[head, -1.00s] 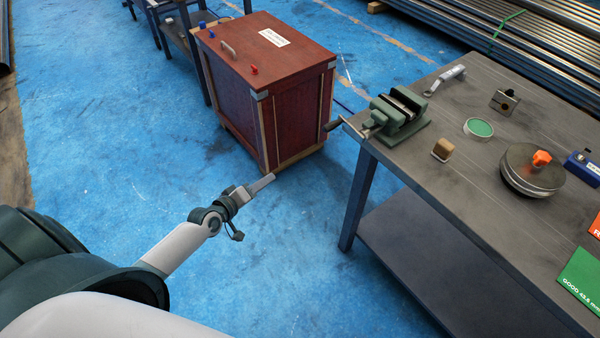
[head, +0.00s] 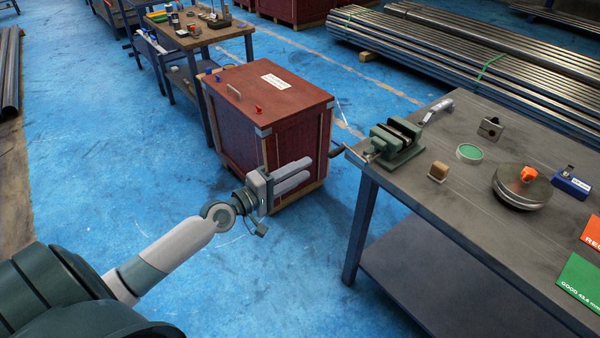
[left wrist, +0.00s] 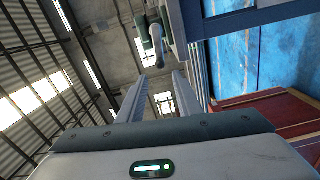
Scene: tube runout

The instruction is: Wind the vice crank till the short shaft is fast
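The green vice (head: 397,143) sits at the left edge of the grey workbench. Its crank (head: 343,150) sticks out past that edge, with a dark handle at its end. I cannot make out the short shaft; the vice jaws look dark between their pale top edges. My left gripper (head: 309,170) is left of the crank and slightly lower in the head view, apart from it, its two fingers spread and empty. In the left wrist view the crank (left wrist: 155,40) shows beyond the open fingers (left wrist: 158,88). My right gripper is not in view.
A red wooden crate (head: 265,110) stands behind my left gripper. The workbench (head: 450,215) also holds a wooden block (head: 438,172), a green-topped round dish (head: 469,153), a metal block (head: 490,128), a wrench (head: 436,112) and a round plate with an orange knob (head: 522,187).

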